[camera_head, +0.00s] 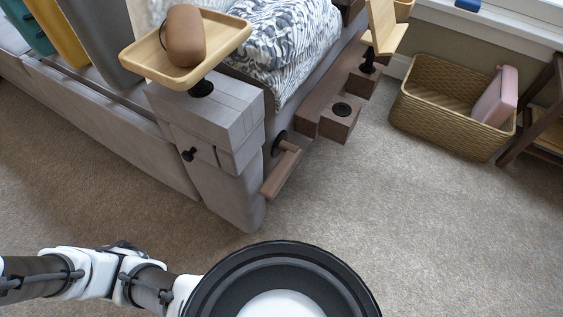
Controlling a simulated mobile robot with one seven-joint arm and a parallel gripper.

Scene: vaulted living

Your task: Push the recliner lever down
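The recliner lever (282,172) is a reddish-brown bar on a dark round pivot at the side of the grey sofa (238,185), near its front corner. The bar sticks out from the pivot and slants toward the lower left, above the carpet. I cannot tell its exact tilt from this one view. My gripper is not in view. Only white and dark links of my arm show at the lower left, well apart from the lever.
A wooden tray (222,60) holding a brown rounded object (185,36) stands on the sofa arm. Wooden blocks (338,122) sit beyond the lever. A wicker basket (438,122) with a pink item (496,97) stands at right. Carpet (400,220) is clear in front.

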